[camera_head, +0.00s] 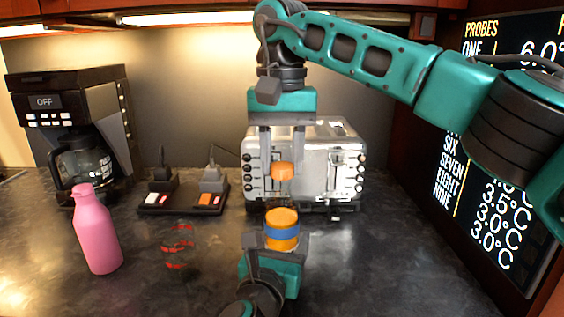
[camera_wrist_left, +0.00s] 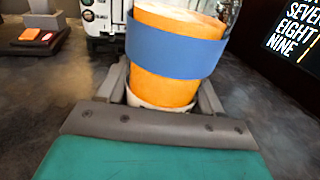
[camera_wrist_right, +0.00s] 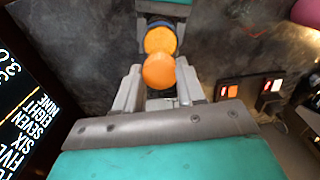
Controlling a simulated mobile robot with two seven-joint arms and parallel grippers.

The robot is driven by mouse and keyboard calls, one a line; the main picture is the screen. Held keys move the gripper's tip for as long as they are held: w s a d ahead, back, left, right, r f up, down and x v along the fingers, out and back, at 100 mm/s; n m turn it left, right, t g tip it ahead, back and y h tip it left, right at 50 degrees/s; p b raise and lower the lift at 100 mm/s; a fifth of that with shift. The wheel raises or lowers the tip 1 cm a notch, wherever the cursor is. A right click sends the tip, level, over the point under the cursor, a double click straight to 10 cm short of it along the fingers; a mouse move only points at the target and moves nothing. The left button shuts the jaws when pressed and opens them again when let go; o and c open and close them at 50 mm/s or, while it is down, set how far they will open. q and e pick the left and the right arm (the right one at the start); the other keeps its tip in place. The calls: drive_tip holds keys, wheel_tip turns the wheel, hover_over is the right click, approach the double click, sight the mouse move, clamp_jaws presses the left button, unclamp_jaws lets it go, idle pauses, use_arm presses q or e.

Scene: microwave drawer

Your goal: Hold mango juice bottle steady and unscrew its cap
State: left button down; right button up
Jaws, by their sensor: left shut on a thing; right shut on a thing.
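The mango juice bottle (camera_head: 282,230), orange with a blue band, stands upright in the middle of the head view. My left gripper (camera_head: 276,247) is shut around its lower part from the near side. The right wrist view shows the cap (camera_wrist_right: 158,71) partly overlapping the bottle (camera_wrist_right: 160,41). A gap shows between them in the head view; I cannot tell whether a clear neck fills it.
A silver toaster (camera_head: 315,160) stands close behind the bottle. A pink bottle (camera_head: 95,230) and a clear glass with red marks (camera_head: 178,245) stand at left. A coffee maker (camera_head: 75,125) and a black power strip (camera_head: 182,198) are behind them. The counter's right side is clear.

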sight(282, 165)
drive_tip(key=shift+r, duration=0.1)
drive_tip(key=shift+r, duration=2)
use_arm(q)
drive_tip(key=shift+c, duration=0.4)
unclamp_jaws()
drive_tip(key=v, duration=1.1)
drive_tip(key=shift+p, duration=0.35)
use_arm(e)
drive_tip(key=shift+r, duration=0.35)
use_arm(q)
drive_tip(key=shift+s+a, duration=0.2)
drive_tip(key=shift+s, duration=0.25)
